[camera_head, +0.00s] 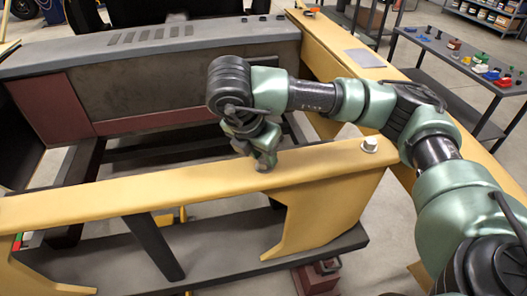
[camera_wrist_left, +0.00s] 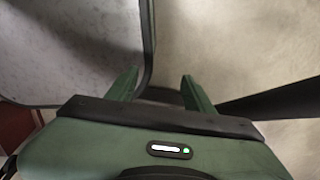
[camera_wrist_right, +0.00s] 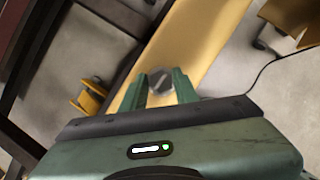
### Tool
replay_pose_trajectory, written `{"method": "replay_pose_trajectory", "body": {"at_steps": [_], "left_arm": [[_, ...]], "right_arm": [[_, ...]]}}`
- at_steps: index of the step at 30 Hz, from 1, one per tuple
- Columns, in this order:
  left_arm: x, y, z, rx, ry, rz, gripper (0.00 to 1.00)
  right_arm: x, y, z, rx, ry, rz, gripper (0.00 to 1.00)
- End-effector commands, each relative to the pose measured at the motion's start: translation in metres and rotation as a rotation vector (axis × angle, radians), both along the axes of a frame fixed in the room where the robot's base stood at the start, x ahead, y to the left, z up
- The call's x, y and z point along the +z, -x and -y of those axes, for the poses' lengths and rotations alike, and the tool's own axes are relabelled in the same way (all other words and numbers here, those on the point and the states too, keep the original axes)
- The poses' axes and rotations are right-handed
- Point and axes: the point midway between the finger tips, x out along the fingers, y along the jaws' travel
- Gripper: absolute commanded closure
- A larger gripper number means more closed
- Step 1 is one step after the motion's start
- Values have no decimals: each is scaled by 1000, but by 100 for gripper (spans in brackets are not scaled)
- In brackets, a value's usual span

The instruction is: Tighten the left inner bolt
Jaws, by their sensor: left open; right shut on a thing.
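My right gripper (camera_head: 265,163) points down at the top of the yellow beam (camera_head: 120,198) in the head view. In the right wrist view its two green fingers (camera_wrist_right: 161,82) stand on either side of a grey round bolt head (camera_wrist_right: 160,78) and are shut on it, over the yellow surface. In the head view the gripper hides that bolt. Another bolt (camera_head: 370,144), pale and upright, sits at the beam's right end, apart from the gripper. My left gripper (camera_wrist_left: 159,84) shows only in its own wrist view, open and empty above the floor.
A grey panel (camera_head: 150,38) and dark frame bars lie behind the beam. A second yellow beam (camera_head: 330,45) runs along the right, with a grey plate (camera_head: 366,58) on it. A dark table (camera_head: 440,45) with small coloured parts stands at the right.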

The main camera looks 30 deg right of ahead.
Motion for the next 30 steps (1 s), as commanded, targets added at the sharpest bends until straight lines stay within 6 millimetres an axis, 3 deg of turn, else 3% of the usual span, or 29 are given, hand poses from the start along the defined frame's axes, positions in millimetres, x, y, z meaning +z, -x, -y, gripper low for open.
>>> {"method": "replay_pose_trajectory", "body": {"at_steps": [10,11,12,13,23,30], "left_arm": [[1,0,0,0,0,0,48],[1,0,0,0,0,0,48],[1,0,0,0,0,0,48],[1,0,0,0,0,0,48],[0,0,0,0,0,0,48],[2,0,0,0,0,0,48]], "right_arm": [[4,-2,0,-3,-2,12,100],[4,-2,0,-3,-2,11,62],[4,-2,0,-3,-2,10,51],[3,-2,0,-3,-1,9,48],[3,0,-1,-1,-1,4,48],[35,4,-12,2,0,10,48]]}}
